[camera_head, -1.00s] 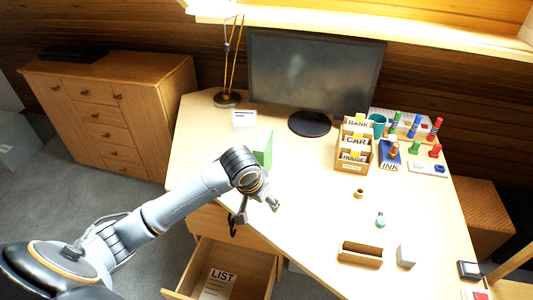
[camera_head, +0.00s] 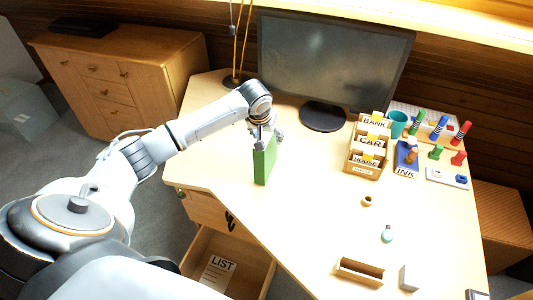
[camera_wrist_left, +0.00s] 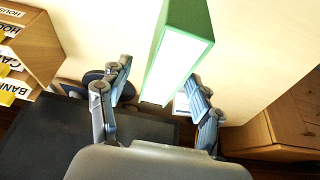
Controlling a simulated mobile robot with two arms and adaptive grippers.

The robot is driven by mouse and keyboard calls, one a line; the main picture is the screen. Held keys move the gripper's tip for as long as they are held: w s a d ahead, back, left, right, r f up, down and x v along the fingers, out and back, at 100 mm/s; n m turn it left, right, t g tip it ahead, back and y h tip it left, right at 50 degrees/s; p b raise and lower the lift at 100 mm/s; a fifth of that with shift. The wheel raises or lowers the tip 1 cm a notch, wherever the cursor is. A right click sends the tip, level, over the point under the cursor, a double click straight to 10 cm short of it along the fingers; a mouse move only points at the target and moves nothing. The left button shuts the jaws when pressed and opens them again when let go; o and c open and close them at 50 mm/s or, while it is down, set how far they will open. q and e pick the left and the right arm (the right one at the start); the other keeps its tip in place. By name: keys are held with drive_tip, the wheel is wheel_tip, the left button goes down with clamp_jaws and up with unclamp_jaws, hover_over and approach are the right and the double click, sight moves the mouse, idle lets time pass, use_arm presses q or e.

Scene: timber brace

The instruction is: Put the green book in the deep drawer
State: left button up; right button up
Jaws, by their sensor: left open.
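The green book (camera_head: 265,160) stands upright on the left part of the desk. My left gripper (camera_head: 266,136) is at the top of the book's far end, open. In the left wrist view the green book (camera_wrist_left: 176,55) lies between the two spread fingers of the left gripper (camera_wrist_left: 158,108), its white page edges showing, with gaps on both sides. The deep drawer (camera_head: 262,272) is pulled out below the desk's front edge, with a paper marked LIST (camera_head: 217,271) inside. My right gripper is not in view.
A monitor (camera_head: 330,60) stands behind the book and a lamp (camera_head: 238,78) beside it. A letter sorter (camera_head: 368,150), a mug (camera_head: 398,122) and ink things are at the right. A small open wooden box (camera_head: 360,271) lies near the front edge. The desk's middle is mostly clear.

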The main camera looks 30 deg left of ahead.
use_arm(q)
drive_tip(key=shift+w+a+f, duration=0.1)
drive_tip(key=shift+f, duration=0.3)
drive_tip(key=p+x, duration=0.1)
drive_tip(key=x, duration=0.3)
drive_tip(key=shift+a+f, duration=0.25)
drive_tip(key=shift+f, duration=0.1)
drive_tip(key=shift+f, duration=0.25)
drive_tip(key=shift+c, duration=0.4)
drive_tip(key=shift+w, duration=0.1)
clamp_jaws()
